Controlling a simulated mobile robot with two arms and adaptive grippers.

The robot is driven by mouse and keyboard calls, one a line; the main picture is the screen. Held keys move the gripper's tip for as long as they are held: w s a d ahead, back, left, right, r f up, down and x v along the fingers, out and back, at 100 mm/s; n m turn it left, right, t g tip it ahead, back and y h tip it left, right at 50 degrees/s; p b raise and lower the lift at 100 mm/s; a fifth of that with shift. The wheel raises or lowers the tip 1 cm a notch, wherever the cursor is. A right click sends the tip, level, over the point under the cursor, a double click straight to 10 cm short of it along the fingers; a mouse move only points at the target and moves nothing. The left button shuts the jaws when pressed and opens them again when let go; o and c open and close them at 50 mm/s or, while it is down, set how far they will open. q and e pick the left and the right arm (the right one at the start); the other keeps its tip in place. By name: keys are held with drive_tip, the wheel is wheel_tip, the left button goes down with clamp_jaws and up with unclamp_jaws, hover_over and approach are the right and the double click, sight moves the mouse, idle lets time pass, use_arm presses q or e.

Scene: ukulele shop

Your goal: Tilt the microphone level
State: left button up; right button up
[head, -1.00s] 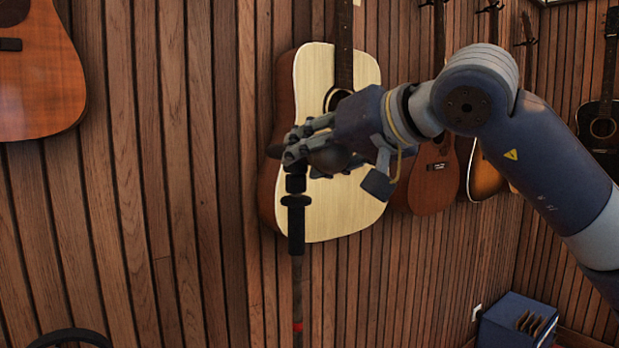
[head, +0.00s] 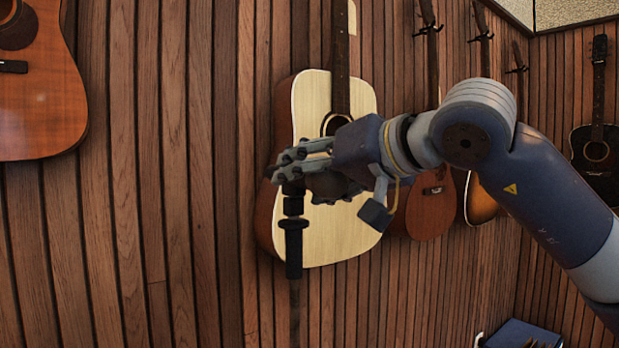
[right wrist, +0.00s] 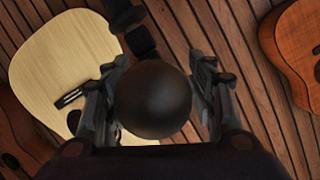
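The microphone (head: 326,187) shows as a dark rounded head just under the fingers of my right gripper (head: 287,165) in the head view. Its black stand (head: 293,245) hangs below, roughly upright. In the right wrist view the round black head (right wrist: 152,99) is large and sits between the two fingers of my right gripper (right wrist: 160,85), covering the space between them. The left finger borders the head and a narrow gap shows at its right. The microphone's body is hidden, so whether the fingers press on it is unclear. My left gripper is not in view.
A pale-topped guitar (head: 345,235) hangs on the slatted wood wall close behind my right gripper. A brown guitar (head: 40,90) hangs at the left, others at the right. A blue box (head: 520,335) is at the bottom right.

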drive_tip(key=shift+d, duration=0.1)
drive_tip(key=shift+s+d, duration=0.1)
drive_tip(key=v, duration=1.1)
drive_tip(key=shift+s, duration=0.3)
drive_tip(key=shift+d+r, duration=0.1)
